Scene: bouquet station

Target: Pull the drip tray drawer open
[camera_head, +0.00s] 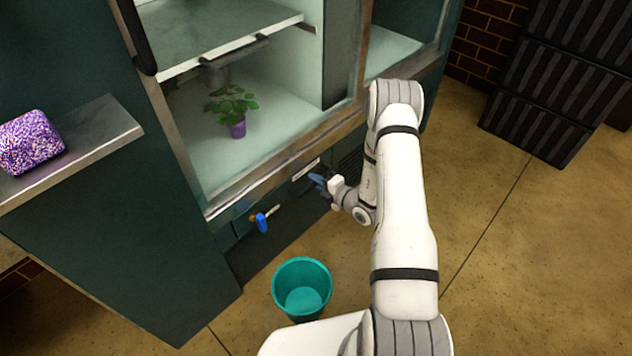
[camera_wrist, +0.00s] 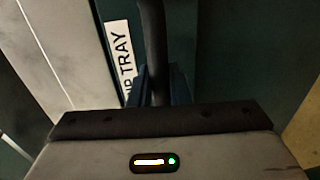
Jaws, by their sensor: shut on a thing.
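The drip tray drawer is a dark green front low on the cabinet, below the display compartment. Its white label, partly reading "TRAY", shows in the wrist view (camera_wrist: 119,58), and a white label strip shows in the head view (camera_head: 306,170). A dark bar handle (camera_wrist: 153,40) runs across the drawer front. My gripper (camera_head: 318,181) is at the drawer front, and its blue fingers (camera_wrist: 160,88) are shut around the handle. The fingertips are partly hidden by the handle and gripper body. I cannot tell from these views whether the drawer stands out from the cabinet.
A teal bucket (camera_head: 302,288) stands on the floor in front of the cabinet. A blue tap (camera_head: 262,222) sticks out left of my gripper. A potted plant (camera_head: 236,124) stands inside the compartment. A purple speckled block (camera_head: 29,142) lies on the left shelf. Black crates (camera_head: 545,118) stand at right.

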